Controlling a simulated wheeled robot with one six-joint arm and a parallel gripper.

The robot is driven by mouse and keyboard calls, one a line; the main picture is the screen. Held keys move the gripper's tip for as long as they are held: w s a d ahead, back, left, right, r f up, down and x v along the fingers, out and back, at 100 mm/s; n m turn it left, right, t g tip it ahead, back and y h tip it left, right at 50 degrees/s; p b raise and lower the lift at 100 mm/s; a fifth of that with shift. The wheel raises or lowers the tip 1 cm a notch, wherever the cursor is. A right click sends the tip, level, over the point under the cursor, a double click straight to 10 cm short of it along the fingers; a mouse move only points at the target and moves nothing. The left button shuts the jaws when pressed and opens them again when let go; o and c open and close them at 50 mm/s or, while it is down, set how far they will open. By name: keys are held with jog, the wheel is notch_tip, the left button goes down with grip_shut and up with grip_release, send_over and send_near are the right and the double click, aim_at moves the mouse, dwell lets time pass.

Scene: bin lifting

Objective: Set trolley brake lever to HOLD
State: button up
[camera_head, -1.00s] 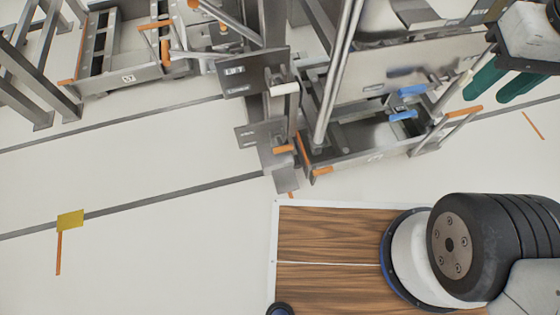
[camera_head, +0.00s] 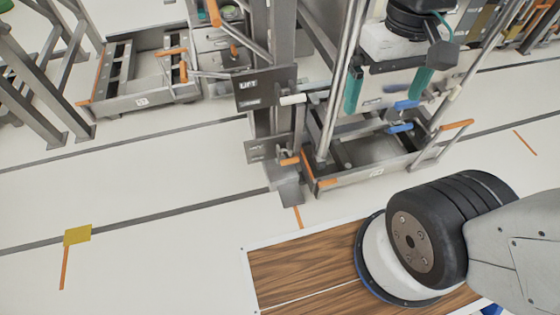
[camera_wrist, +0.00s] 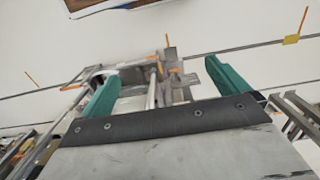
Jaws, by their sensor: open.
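The trolley (camera_head: 350,178) is a low grey frame with orange-tipped corners in the head view, right of the lift post. A short orange-ended lever (camera_head: 290,161) sits beside a small lower plate (camera_head: 268,151) with unreadable lettering. Blue handles (camera_head: 401,128) show over the trolley. I cannot tell which of these is the brake lever, or its setting. My gripper (camera_head: 384,100) has two teal fingers, spread apart with nothing visibly between them, and appears over the trolley. It also shows in the wrist view (camera_wrist: 163,82), with the post and trolley parts beyond its fingers.
A panel marked LIFT (camera_head: 263,88) with a white-handled lever (camera_head: 293,99) is on the post. Tall metal rods (camera_head: 340,80) stand close left of my gripper. Another grey cart (camera_head: 145,98) stands at left. The pale floor (camera_head: 150,190) in front is clear.

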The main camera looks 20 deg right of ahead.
jog(key=w+f+g, duration=0.3)
jog(key=w+f, duration=0.8)
jog(key=t, duration=0.8)
send_over(288, 158)
jog(key=s, duration=0.3)
jog(key=f, duration=5.4)
jog(key=shift+w+d+f, duration=0.15)
jog(key=shift+w+f, duration=0.1)
jog(key=shift+f, duration=0.15)
jog(key=shift+w+f, duration=0.25)
jog(key=shift+f, duration=0.05)
jog(key=x, duration=0.6)
jog(key=shift+w+f, duration=0.15)
jog(key=shift+f, duration=0.1)
grip_shut()
